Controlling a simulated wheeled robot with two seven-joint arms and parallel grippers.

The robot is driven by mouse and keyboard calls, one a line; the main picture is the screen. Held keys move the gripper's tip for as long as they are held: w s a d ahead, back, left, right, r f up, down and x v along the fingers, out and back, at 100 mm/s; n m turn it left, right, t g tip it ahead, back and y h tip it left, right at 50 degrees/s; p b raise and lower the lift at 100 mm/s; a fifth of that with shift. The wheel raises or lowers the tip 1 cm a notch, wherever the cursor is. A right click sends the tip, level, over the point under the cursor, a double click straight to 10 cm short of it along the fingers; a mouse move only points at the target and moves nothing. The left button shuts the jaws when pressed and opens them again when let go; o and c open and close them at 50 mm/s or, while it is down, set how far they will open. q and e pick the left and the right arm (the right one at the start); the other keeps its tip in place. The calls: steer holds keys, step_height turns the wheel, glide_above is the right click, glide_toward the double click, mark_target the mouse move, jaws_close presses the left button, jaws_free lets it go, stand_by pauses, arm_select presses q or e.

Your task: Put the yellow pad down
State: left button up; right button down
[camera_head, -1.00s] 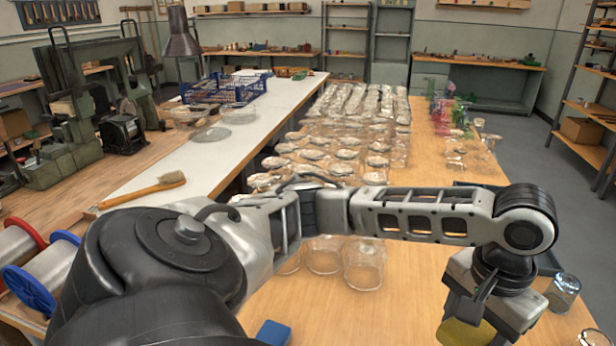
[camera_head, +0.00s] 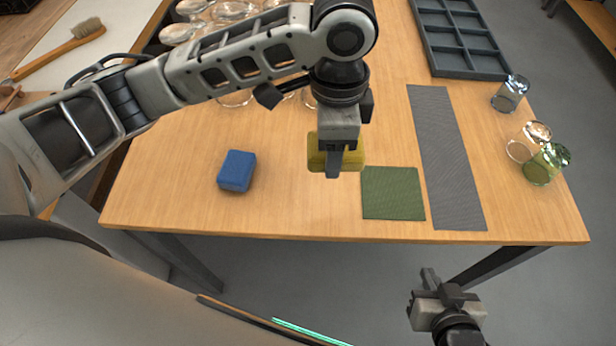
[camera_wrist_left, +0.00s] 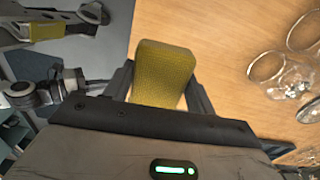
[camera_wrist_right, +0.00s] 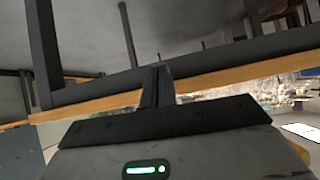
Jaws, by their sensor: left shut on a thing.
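The yellow pad (camera_head: 314,152) is held in my left gripper (camera_head: 337,165), left of the green square mat (camera_head: 393,194) in the head view. In the left wrist view the pad (camera_wrist_left: 162,72) sits between the two fingers, with bare wood behind it. How high it is above the table is hard to tell. My right gripper (camera_head: 430,279) is empty, low in front of the table's near edge. In the right wrist view its fingers (camera_wrist_right: 157,82) are together.
A blue block (camera_head: 237,171) lies left of the pad. A long grey mat (camera_head: 447,160) lies right of the green mat. A dark compartment tray (camera_head: 432,66) is at the back. Several glasses (camera_head: 545,164) stand at the right. The wooden table's (camera_head: 290,215) front is clear.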

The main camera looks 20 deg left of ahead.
arm_select(q)
steer(key=s+d+f+m+b, duration=0.1)
steer(key=s+d+f+m, duration=0.1)
steer(key=d+m, duration=0.5)
steer(key=m, duration=0.3)
glide_above(310, 177)
steer(key=d, duration=0.1)
steer(key=f, duration=0.8)
steer(key=shift+s+f, duration=0.15)
steer(key=shift+s, duration=0.15)
steer(key=shift+w+a+f, duration=0.25)
steer(key=shift+a+f, duration=0.05)
steer(key=shift+f, duration=0.2)
steer(key=shift+w+a+f, duration=0.1)
steer(key=shift+a+f, duration=0.05)
steer(key=shift+f, duration=0.8)
steer(key=shift+a+f, duration=0.1)
steer(key=shift+f, duration=0.8)
arm_select(e)
steer(key=shift+a+f, duration=0.15)
steer(key=shift+a, duration=0.05)
arm_select(q)
steer(key=shift+f, duration=0.1)
arm_select(e)
steer(key=shift+w, duration=0.1)
arm_select(q)
steer(key=o, duration=0.9)
